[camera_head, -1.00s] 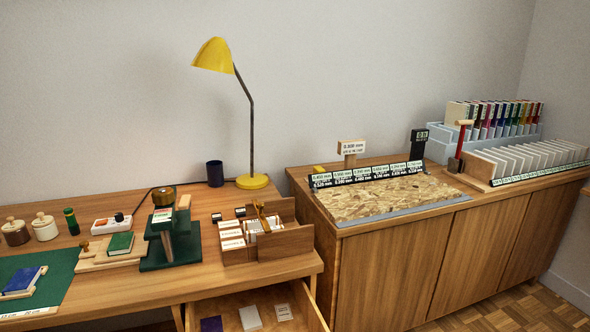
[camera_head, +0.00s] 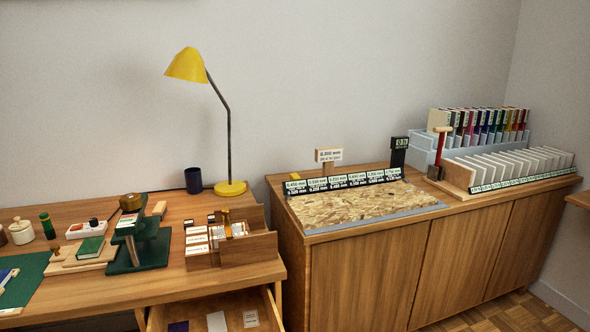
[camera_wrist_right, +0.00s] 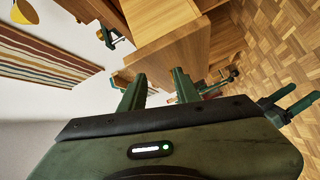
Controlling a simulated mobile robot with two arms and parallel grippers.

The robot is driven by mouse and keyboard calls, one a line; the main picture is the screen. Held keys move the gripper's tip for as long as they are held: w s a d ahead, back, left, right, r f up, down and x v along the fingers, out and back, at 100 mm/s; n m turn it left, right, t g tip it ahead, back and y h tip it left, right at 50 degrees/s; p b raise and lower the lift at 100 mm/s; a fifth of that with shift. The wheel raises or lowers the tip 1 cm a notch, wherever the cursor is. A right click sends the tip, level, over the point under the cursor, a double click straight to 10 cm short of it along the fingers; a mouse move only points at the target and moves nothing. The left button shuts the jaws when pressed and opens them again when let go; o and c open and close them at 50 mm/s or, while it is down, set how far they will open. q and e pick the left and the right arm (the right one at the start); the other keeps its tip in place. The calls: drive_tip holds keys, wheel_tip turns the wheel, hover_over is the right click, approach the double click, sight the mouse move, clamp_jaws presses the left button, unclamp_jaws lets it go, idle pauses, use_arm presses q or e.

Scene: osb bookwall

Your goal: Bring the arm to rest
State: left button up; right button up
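My right gripper (camera_wrist_right: 158,92) shows in the right wrist view, with two green fingers standing apart and nothing between them. It points towards wooden furniture and the parquet floor. A pair of dark green prongs (camera_wrist_right: 288,102) at that view's right edge looks like my left gripper, with its fingers apart and no object visible between them. Neither arm shows in the head view.
The wooden desk (camera_head: 80,292) has an open drawer (camera_head: 270,318), a yellow lamp (camera_head: 187,65), a card box (camera_head: 250,249) and a green stand (camera_head: 150,250). A cabinet (camera_head: 365,275) with an OSB panel (camera_head: 360,204) stands right. Parquet floor (camera_wrist_right: 275,45) shows beside the furniture.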

drive_tip(key=w+d+f+m+t+h, duration=0.65)
drive_tip(key=f+m+h, duration=0.25)
drive_tip(key=m, duration=0.5)
drive_tip(key=s+d+f+m+g+h, duration=0.25)
drive_tip(key=s+f+m+h, duration=0.2)
drive_tip(key=f, duration=0.25)
drive_tip(key=s+d+f+m+g+h, duration=0.1)
drive_tip(key=s+d+f+m+h, duration=0.3)
drive_tip(key=f, duration=0.3)
drive_tip(key=s+a+f+m+g+y, duration=0.15)
drive_tip(key=s+f+g, duration=0.3)
drive_tip(key=s, duration=0.45)
drive_tip(key=s+f+m+g, duration=0.25)
drive_tip(key=s+f, duration=0.25)
drive_tip(key=s, duration=0.4)
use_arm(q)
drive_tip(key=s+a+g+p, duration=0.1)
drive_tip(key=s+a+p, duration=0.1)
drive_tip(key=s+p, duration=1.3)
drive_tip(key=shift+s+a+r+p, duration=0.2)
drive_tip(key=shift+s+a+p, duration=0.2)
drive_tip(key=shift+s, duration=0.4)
use_arm(e)
drive_tip(key=s+d+g, duration=0.1)
drive_tip(key=s+d, duration=0.1)
drive_tip(key=s, duration=1.5)
drive_tip(key=shift+s+d+r+n+g+h, duration=0.15)
drive_tip(key=shift+d+r+n+g+h, duration=0.15)
drive_tip(key=shift+d+r+n+g, duration=0.1)
